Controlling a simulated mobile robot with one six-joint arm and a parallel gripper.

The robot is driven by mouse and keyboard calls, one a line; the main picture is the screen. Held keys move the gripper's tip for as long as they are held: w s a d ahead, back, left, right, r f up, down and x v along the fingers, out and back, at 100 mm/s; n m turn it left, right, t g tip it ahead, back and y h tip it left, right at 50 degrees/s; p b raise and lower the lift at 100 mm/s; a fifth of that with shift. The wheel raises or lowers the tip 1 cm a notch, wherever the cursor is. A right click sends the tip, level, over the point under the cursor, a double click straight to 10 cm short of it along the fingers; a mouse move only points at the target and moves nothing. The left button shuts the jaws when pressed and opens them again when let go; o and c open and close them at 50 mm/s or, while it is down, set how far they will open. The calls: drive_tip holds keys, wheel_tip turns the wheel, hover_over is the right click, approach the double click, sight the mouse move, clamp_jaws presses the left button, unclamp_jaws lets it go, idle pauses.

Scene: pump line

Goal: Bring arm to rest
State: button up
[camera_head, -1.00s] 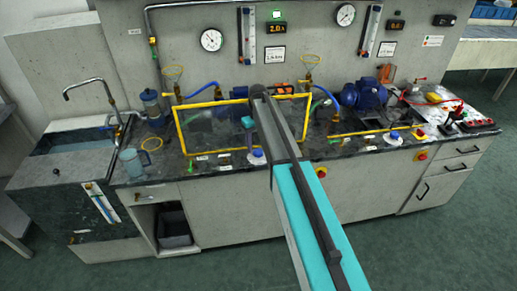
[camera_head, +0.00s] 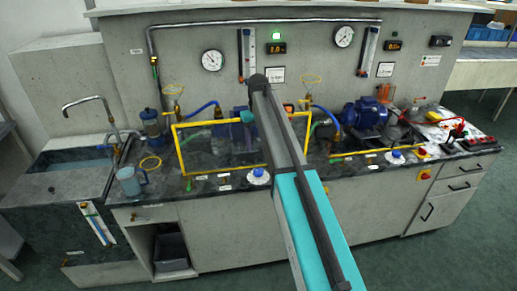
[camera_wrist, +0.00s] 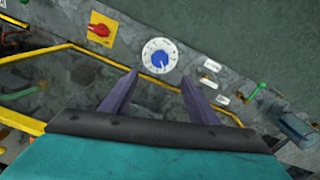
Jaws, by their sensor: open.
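My arm (camera_head: 292,165) reaches up the middle of the head view over the pump bench, with teal and grey links. A small teal part of my wrist shows left of its far end; the fingers are hidden in that view. In the wrist view my gripper (camera_wrist: 159,80) has two purple-grey fingers spread apart with nothing between them. Beyond the fingertips lies a blue knob on a white dial (camera_wrist: 160,56), apart from them. A blue knob on a white dial also shows on the bench front in the head view (camera_head: 258,176).
A yellow frame (camera_head: 182,150) stands on the bench beneath my arm. A blue motor (camera_head: 364,113) stands right, a jug (camera_head: 130,180) left beside the sink (camera_head: 70,170). Gauges line the back panel. Floor in front is clear.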

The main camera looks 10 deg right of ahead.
drive_tip(key=shift+r, duration=0.15)
idle(0.3)
drive_tip(key=s+f+m, duration=0.2)
drive_tip(key=s+f, duration=1.5)
drive_tip(key=f, duration=0.3)
drive_tip(key=s+f+g, duration=0.2)
drive_tip(key=s+f, duration=0.7)
drive_tip(key=s, duration=0.4)
drive_tip(key=s+f+m+g+b, duration=0.1)
drive_tip(key=s+f+g, duration=0.1)
drive_tip(key=s+f, duration=0.8)
drive_tip(key=s+f+g, duration=0.1)
drive_tip(key=s+f, duration=0.8)
drive_tip(key=s, duration=0.7)
drive_tip(key=shift+s+f+g+b, duration=0.2)
drive_tip(key=shift+f+g+b, duration=0.1)
drive_tip(key=shift+g, duration=0.1)
drive_tip(key=shift+w+r, duration=0.1)
drive_tip(key=shift+w, duration=0.05)
